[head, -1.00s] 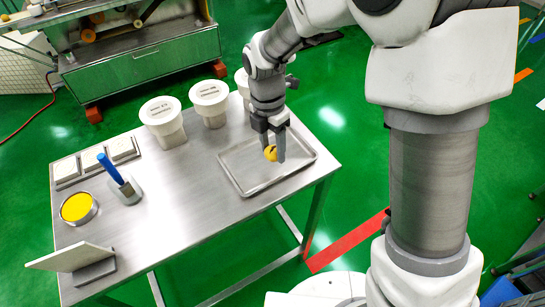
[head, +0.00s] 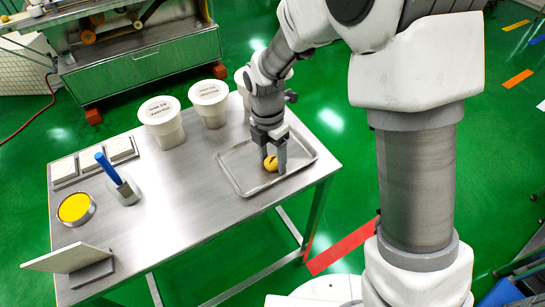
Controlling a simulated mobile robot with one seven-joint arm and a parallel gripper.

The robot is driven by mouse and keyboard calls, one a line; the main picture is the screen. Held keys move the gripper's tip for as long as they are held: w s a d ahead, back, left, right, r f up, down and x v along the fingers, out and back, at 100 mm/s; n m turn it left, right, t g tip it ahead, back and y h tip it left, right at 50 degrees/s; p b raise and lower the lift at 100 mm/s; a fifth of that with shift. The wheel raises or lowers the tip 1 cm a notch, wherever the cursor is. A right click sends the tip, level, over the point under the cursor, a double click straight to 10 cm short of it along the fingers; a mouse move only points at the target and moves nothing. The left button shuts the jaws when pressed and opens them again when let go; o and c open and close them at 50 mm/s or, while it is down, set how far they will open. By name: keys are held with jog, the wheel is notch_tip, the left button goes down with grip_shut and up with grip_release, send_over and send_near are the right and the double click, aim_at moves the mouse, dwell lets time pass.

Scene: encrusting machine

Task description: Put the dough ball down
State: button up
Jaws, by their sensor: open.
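The dough ball (head: 271,163) is small, round and yellow. It is low over or on the metal tray (head: 243,186) at the right end of the steel table. My gripper (head: 272,165) points down with its fingers around the ball. The fingers are open, and part of the ball is hidden behind them. I cannot tell exactly whether the ball touches the tray floor.
White tubs with labelled lids (head: 162,118) stand along the table's back edge. A blue-handled tool (head: 110,168), a bowl of yellow filling (head: 75,208), pale square blocks (head: 92,160) and a tilted panel (head: 68,258) occupy the left. The table's middle is clear.

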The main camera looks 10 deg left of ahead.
notch_tip(320, 180, up, 12)
jog(key=p, duration=0.3)
jog(key=d+r+m+t, duration=0.1)
jog(key=d+r+m, duration=0.4)
jog(key=r+m, duration=0.1)
jog(key=s+d+r+m+t, duration=0.2)
jog(key=s+d+m, duration=0.5)
jog(key=m, duration=0.4)
jog(key=s+d+r+m+t, duration=0.3)
jog(key=s+d+m, duration=0.4)
jog(key=m, duration=0.4)
jog(key=shift+s+d+r+y+b, duration=0.15)
jog(key=shift+s+r+y+b, duration=0.2)
jog(key=shift+r, duration=0.3)
jog(key=shift+r, duration=0.1)
